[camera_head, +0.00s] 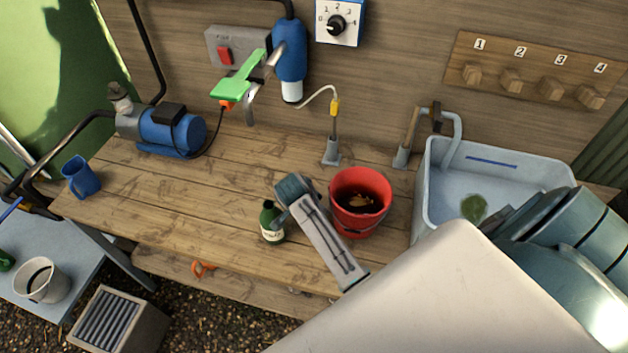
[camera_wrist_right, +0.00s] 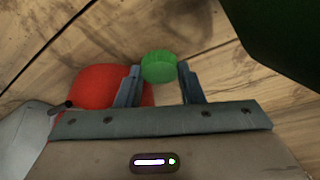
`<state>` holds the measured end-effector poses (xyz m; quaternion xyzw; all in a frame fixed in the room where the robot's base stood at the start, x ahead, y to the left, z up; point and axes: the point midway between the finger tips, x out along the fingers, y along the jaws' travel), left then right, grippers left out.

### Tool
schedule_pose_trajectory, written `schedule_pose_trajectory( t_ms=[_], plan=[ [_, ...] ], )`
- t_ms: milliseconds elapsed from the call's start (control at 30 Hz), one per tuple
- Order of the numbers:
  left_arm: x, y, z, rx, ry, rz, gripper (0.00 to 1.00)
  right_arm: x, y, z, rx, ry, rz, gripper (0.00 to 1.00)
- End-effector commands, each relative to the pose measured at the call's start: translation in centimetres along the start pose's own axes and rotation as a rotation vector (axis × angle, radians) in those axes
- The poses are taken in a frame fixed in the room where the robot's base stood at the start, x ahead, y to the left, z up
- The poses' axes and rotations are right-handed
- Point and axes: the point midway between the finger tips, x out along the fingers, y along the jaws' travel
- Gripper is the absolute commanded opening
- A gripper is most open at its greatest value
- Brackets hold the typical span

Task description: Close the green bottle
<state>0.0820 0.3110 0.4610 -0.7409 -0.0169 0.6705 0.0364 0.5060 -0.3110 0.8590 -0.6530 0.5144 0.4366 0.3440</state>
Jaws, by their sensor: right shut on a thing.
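The green bottle (camera_head: 272,226) with a pale label stands upright on the wooden bench, left of the red bucket. My right gripper (camera_head: 281,218) is just beside it, close to its upper part. In the right wrist view, my right gripper (camera_wrist_right: 159,80) is shut on a bright green cap (camera_wrist_right: 159,66) held between its fingertips. A dark green shape, apparently the bottle (camera_wrist_right: 285,30), fills the upper right corner of that view, apart from the cap. The bottle's mouth is too small to make out. My left gripper is not in view.
The red bucket (camera_head: 345,216) stands right of my right gripper. A blue pump (camera_head: 170,132) and blue mug (camera_head: 81,177) stand at the left. The bench left of the bottle is clear.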

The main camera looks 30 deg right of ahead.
Motion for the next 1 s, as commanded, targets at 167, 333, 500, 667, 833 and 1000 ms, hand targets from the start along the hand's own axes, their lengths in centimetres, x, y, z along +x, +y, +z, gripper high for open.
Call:
schedule_pose_trajectory(
  t_ms=[167,333,500,667,833,1000],
  plan=[
    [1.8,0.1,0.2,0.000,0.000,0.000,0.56,-4.2,-0.2,-1.8,0.005,0.002,-0.009,0.14],
    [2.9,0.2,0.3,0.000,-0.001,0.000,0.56,-8.4,-0.2,-3.5,0.004,0.003,-0.007,0.14],
    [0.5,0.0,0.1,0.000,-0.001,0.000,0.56,-12.5,0.0,-5.2,0.000,0.000,-0.001,0.14],
    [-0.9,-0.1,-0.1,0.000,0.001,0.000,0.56,-13.7,0.0,-5.7,-0.001,0.000,0.001,0.14],
    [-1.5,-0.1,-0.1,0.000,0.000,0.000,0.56,-14.3,0.0,-5.9,-0.001,0.000,0.001,0.14],
    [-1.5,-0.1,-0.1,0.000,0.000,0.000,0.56,-14.3,0.0,-5.9,0.000,0.000,0.000,0.14]
  ],
)
